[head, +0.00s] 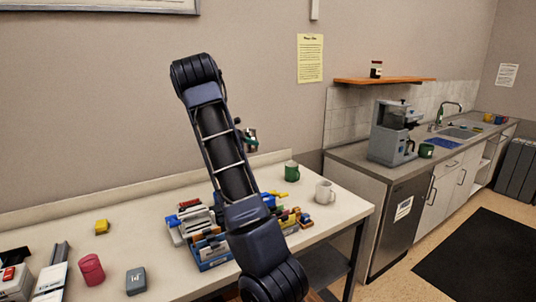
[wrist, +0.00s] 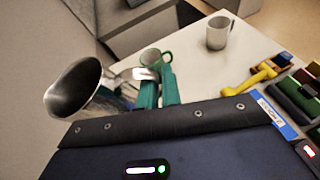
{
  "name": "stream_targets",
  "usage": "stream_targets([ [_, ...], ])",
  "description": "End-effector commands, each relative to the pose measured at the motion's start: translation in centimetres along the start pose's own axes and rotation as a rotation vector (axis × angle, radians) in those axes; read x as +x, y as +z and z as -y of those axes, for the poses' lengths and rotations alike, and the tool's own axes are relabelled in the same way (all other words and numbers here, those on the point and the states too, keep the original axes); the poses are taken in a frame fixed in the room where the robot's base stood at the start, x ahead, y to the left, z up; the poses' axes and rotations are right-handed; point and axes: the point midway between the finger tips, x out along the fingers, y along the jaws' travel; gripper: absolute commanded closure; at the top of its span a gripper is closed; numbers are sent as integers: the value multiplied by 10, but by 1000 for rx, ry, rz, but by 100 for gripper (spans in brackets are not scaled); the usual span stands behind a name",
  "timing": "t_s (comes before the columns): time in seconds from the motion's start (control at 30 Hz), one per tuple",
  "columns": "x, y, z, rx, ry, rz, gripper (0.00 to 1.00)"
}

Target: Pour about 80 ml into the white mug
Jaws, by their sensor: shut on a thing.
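The white mug (head: 325,192) stands upright near the right end of the table. It also shows at the top of the wrist view (wrist: 218,34). My gripper (wrist: 154,90), with teal fingers, is shut on a steel vessel (wrist: 73,88), seemingly by its handle. The vessel's open mouth shows at the left of the wrist view; its contents cannot be made out. In the head view my gripper is mostly hidden behind my arm, above the back of the table and left of the white mug. The vessel is apart from the mug.
A green mug (head: 291,171) stands behind and left of the white mug. A blue-sided box (head: 212,262) and several small coloured things crowd the table left of the mug. A coffee machine (head: 392,132) stands on the counter.

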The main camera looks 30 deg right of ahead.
Motion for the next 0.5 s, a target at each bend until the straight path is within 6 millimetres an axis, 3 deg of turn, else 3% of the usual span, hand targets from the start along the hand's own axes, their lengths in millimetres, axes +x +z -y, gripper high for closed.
stream_targets([
  [0.43,-20,49,-4,3,0,0,100],
  [0.5,-16,54,1,5,-5,2,100],
])
